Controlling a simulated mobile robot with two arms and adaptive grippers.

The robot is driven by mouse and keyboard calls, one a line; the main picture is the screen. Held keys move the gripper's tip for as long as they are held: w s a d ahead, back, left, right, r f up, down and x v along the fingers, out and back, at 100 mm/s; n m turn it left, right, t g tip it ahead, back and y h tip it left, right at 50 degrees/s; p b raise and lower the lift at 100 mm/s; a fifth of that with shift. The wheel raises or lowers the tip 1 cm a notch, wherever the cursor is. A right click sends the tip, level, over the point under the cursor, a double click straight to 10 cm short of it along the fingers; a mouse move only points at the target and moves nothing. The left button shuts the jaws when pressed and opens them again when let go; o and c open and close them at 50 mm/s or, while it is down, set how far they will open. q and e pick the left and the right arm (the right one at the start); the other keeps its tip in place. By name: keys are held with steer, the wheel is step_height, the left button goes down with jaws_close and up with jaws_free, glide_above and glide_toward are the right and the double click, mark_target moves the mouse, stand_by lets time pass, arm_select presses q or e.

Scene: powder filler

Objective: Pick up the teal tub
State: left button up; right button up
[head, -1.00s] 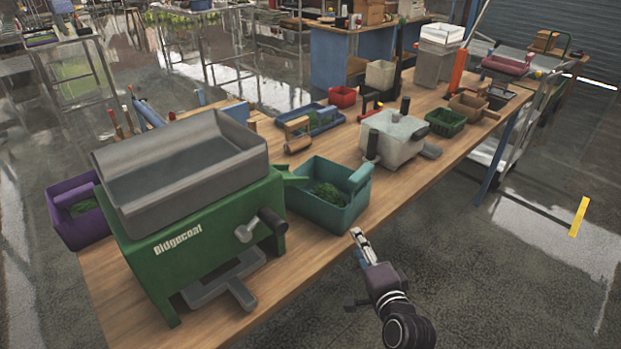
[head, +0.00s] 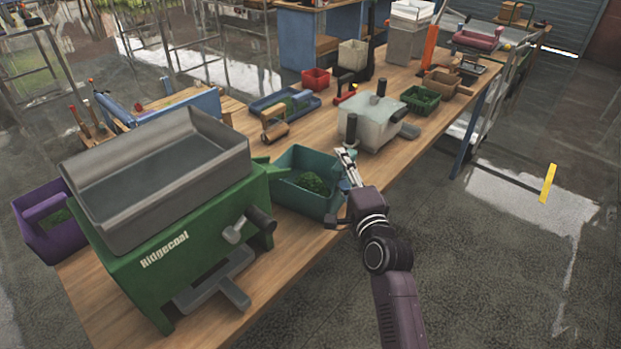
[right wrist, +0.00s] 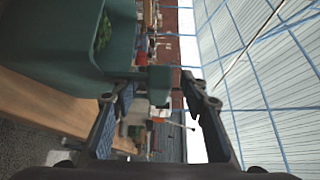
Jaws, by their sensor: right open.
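The teal tub (head: 291,196) stands on the wooden bench (head: 285,262), beside the green powder filler (head: 190,235), and holds green powder or granules. My right gripper (head: 346,158) is at the tub's right side, close to its raised handle end, and partly covers it. In the right wrist view the tub (right wrist: 60,50) fills the upper left. There the two fingers of my right gripper (right wrist: 158,100) are spread, with a teal block-like part beyond and between them. I cannot tell whether a finger touches the tub. My left gripper is not in view.
A purple tub (head: 52,232) stands left of the filler. A pale lidded box (head: 370,125), a blue tray (head: 284,105), a dark green tub (head: 419,99) and a red tub (head: 315,79) stand farther along the bench. Open floor lies to the right.

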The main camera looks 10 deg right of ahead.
steer(key=shift+w+f, duration=0.15)
steer(key=shift+w, duration=0.8)
steer(key=shift+a, duration=0.1)
jaws_close()
